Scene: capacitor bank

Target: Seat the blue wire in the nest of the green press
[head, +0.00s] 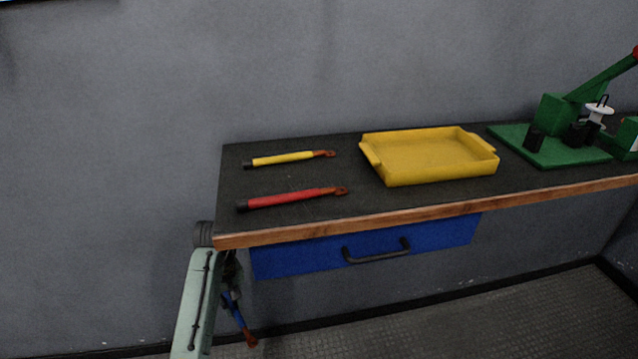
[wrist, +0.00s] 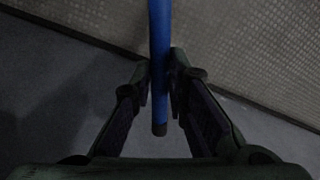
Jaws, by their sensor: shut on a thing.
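The blue wire (wrist: 159,60) is held between the fingers of my gripper (wrist: 159,90) in the wrist view, its dark end towards the camera. In the head view the blue wire (head: 234,312) hangs tilted below the table's left front corner, its copper-coloured lug downward near the floor. My gripper (head: 231,276) is mostly hidden there behind my arm and the table corner. The green press (head: 562,149) stands at the far right of the table, with a green base plate, black posts and a raised lever. Its right part is cut off, and I cannot make out the nest clearly.
A yellow wire (head: 285,159) and a red wire (head: 295,198) lie at the left of the dark table (head: 330,222). A yellow tray (head: 430,176), seemingly empty, sits between them and the press. A blue drawer (head: 300,261) with a black handle is under the tabletop. The wall stands behind.

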